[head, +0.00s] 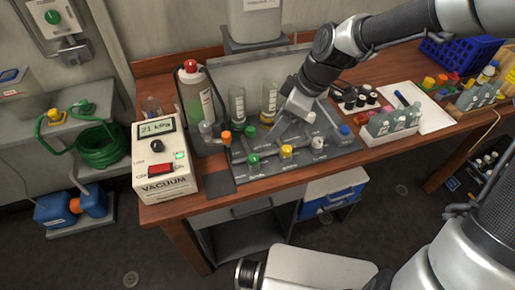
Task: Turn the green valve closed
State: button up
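A green valve knob (253,160) sits at the front left of a grey valve panel (275,172) on the wooden bench. A second, smaller green piece (250,131) shows farther back on the same panel. My gripper (286,132) reaches down from the upper right, over the middle of the panel. It is to the right of and behind the front green knob, apart from it in the picture. The fingertips are small and partly merged with the panel, so their opening is unclear. The turn position of the green knob is too small to read.
Yellow (286,151) and white (318,143) knobs stand right of the green one, a blue one (345,130) farther right, and an orange piece (226,136) behind left. The vacuum box (165,165) stands left. Glass cylinders (269,103) and a red-capped bottle (194,100) stand behind.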

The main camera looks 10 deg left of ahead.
aim_at(254, 157)
jog(key=b+x, duration=0.2)
jog(key=x, duration=1.3)
jog(key=shift+s+f, duration=0.1)
jog(key=shift+f, duration=0.35)
